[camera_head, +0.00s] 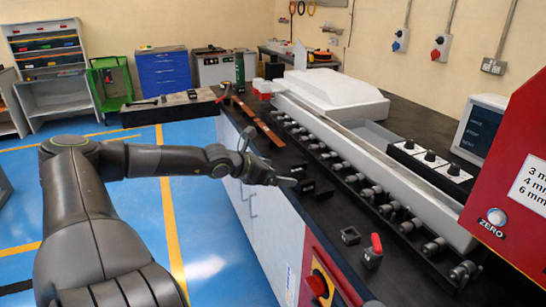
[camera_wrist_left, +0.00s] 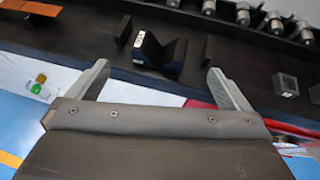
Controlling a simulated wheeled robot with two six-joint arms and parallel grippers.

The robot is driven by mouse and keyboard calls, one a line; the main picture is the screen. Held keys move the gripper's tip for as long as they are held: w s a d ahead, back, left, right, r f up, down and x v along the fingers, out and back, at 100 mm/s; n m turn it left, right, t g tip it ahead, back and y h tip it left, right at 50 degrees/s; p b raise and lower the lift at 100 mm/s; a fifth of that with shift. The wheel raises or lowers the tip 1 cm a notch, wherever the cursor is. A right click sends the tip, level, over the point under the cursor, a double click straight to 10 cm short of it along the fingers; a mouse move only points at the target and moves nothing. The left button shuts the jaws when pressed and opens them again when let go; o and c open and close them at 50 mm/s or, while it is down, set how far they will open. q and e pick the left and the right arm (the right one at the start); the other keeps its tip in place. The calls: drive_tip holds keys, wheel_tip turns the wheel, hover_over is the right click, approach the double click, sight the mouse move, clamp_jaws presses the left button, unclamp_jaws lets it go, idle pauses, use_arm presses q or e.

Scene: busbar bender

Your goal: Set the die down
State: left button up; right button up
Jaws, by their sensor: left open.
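The die is a black block with a V-shaped notch and a pale dotted label (camera_wrist_left: 160,52). It stands on the black bench top, between two thin upright black plates (camera_wrist_left: 123,31) (camera_wrist_left: 207,49). In the head view, small dark parts (camera_head: 306,186) show there, beside my left gripper (camera_head: 290,181). In the left wrist view, my left gripper (camera_wrist_left: 158,68) is open, its fingers apart on either side of the die's near side. Nothing is held between them, and the die appears just ahead of the fingertips. My right gripper is not in view.
A row of metal rollers (camera_head: 345,165) runs along the bench behind the die. A small dark block (camera_head: 350,236) and a red-topped block (camera_head: 372,251) stand nearer. Copper bars (camera_head: 257,122) lie farther back. A red machine housing (camera_head: 510,170) stands at the right.

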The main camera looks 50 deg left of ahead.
use_arm(q)
drive_tip(key=shift+s+r+p, duration=0.25)
drive_tip(key=shift+s+p, duration=0.05)
drive_tip(key=shift+s, duration=0.1)
drive_tip(key=shift+d, duration=0.1)
